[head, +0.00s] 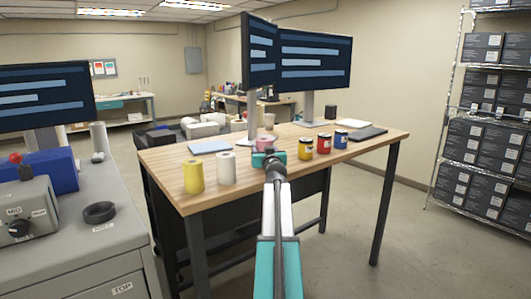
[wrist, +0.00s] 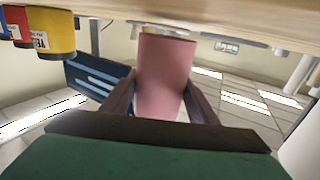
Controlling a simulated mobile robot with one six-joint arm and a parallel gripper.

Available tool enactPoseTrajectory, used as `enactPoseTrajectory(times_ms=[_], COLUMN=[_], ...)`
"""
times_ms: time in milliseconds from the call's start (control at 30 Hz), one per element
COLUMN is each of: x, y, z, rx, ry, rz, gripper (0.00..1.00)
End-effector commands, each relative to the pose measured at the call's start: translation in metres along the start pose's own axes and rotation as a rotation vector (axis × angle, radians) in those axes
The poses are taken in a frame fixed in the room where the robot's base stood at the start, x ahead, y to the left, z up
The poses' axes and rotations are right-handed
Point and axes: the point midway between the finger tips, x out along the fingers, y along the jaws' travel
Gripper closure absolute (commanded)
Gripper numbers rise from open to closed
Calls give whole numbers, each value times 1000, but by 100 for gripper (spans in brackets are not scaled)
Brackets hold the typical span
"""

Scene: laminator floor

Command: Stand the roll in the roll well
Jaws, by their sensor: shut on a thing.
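A pink roll (head: 264,144) is upright at the wooden table, partly hidden behind my gripper (head: 268,158) in the head view. In the wrist view, which is upside down, my gripper (wrist: 160,105) is shut on the pink roll (wrist: 165,75), with a dark finger on each side. I cannot tell whether the roll touches the tabletop. A black ring-shaped holder (head: 99,212), perhaps the roll well, sits on the grey cabinet at left. It looks empty.
The wooden table (head: 340,160) also bears a yellow roll (head: 193,177), a white roll (head: 226,168), several paint-like jars (head: 306,148), a keyboard (head: 367,134) and monitors (head: 315,60). A control box (head: 22,210) stands left of the ring on the cabinet (head: 130,235).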

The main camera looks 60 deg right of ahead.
Motion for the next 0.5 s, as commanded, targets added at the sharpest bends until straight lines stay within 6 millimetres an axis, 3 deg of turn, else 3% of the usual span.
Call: enactPoseTrajectory(times_ms=[200, 500], x=[0, 0], y=[0, 0], z=[15, 16], rx=[0, 0], ry=[2, 2], rz=[1, 1], gripper=[75, 75])
